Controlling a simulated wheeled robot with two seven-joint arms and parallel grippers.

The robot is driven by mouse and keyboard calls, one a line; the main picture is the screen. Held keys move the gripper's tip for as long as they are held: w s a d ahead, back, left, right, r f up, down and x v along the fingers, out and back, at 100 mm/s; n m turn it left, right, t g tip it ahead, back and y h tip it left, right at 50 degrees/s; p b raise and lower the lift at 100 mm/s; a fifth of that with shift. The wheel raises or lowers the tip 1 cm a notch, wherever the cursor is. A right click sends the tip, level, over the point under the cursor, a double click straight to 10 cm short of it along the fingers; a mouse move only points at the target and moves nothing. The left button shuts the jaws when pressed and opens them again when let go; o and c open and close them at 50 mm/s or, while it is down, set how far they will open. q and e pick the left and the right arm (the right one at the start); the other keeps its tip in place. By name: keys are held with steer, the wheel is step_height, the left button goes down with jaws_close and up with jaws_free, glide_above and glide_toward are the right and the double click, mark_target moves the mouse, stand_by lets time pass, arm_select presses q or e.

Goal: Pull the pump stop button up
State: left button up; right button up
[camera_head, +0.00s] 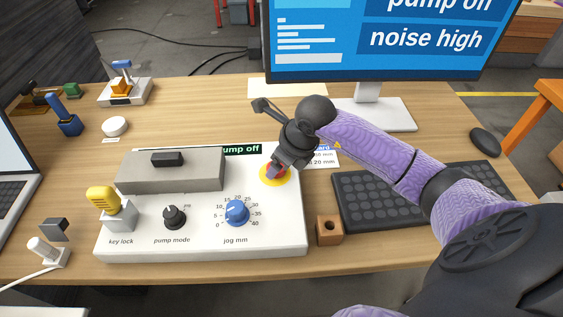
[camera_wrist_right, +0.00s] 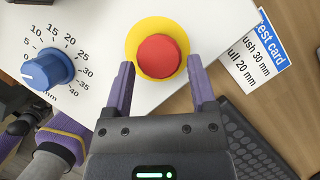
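The red pump stop button (camera_wrist_right: 158,56) sits on a yellow disc on the white control panel (camera_head: 200,240). In the head view the button (camera_head: 272,172) is partly hidden by my right gripper (camera_head: 276,168), which comes down over it. In the right wrist view my right gripper (camera_wrist_right: 160,85) is open, its two purple fingers apart. The fingertips lie to either side of the button's near edge, with no visible contact. My left gripper is not in view.
The panel also carries a grey box (camera_head: 170,170), a yellow key lock (camera_head: 103,200), a black pump mode knob (camera_head: 174,217) and a blue jog knob (camera_head: 237,212). A wooden block (camera_head: 329,230) and keyboard (camera_head: 385,197) lie to the right. The monitor (camera_head: 390,40) reads "pump off".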

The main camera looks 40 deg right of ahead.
steer(key=shift+o, duration=1.4)
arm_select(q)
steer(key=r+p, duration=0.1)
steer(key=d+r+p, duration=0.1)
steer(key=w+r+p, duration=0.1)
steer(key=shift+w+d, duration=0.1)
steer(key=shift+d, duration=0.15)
arm_select(e)
steer(key=v, duration=1)
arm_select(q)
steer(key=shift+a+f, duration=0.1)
arm_select(e)
steer(key=shift+f, duration=0.1)
